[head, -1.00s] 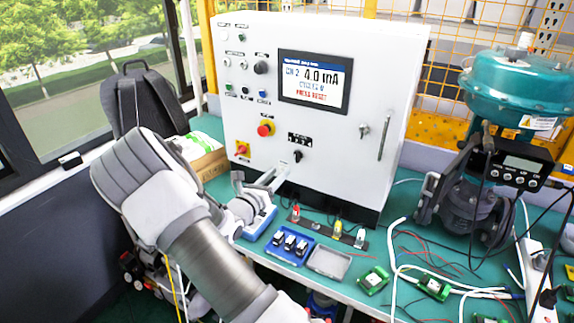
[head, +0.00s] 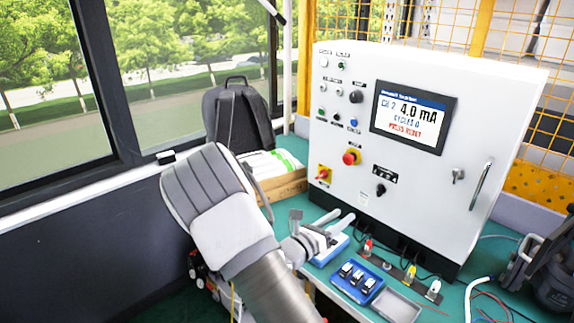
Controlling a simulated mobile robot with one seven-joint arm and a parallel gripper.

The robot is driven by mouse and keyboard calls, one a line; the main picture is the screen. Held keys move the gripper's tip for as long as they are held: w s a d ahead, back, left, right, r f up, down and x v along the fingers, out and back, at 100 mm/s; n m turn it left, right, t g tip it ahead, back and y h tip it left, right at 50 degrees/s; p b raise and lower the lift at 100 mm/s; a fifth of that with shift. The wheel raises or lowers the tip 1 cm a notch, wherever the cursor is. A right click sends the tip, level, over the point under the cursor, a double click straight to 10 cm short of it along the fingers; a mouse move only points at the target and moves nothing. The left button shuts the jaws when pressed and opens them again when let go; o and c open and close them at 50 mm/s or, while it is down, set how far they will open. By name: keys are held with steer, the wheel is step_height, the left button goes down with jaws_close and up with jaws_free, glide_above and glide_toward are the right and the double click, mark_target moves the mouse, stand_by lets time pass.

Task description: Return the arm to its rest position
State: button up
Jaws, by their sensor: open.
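My gripper (head: 337,221) is open and empty. It hangs low in front of the lower left part of the white control cabinet (head: 340,222), above the bench with the blue box (head: 330,253) under it. My arm reaches in from the bottom of the picture, with its elbow raised at the left. The cabinet's screen (head: 412,117) reads CH 2, 4.0 mA, cycles 0, press reset. The black selector switch (head: 380,190) is right of the gripper, apart from it.
A blue tray with several black modules (head: 357,282) and a grey tray (head: 396,306) lie on the green bench (head: 496,262). Windows (head: 60,90) are at the left.

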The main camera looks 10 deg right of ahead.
steer(key=s+d+r+m+g+y, duration=0.1)
steer(key=s+r+m+g+y, duration=0.25)
steer(key=s+m, duration=0.45)
steer(key=s+d+r+m+g+y, duration=0.1)
steer(key=s+r+m+g+y, duration=0.15)
steer(key=s+m+g, duration=0.4)
steer(key=s+a+r+m+t+y, duration=0.3)
steer(key=s+a+r+m+y, duration=0.1)
steer(key=a, duration=0.4)
steer(key=s+a+r+m+t+y, duration=0.3)
steer(key=s+a+r+m+y, duration=0.2)
steer(key=s+a+m, duration=0.3)
steer(key=shift+s+r+t+y, duration=0.3)
steer(key=shift+s+r, duration=0.3)
steer(key=shift+r, duration=0.15)
steer(key=shift+m, duration=0.25)
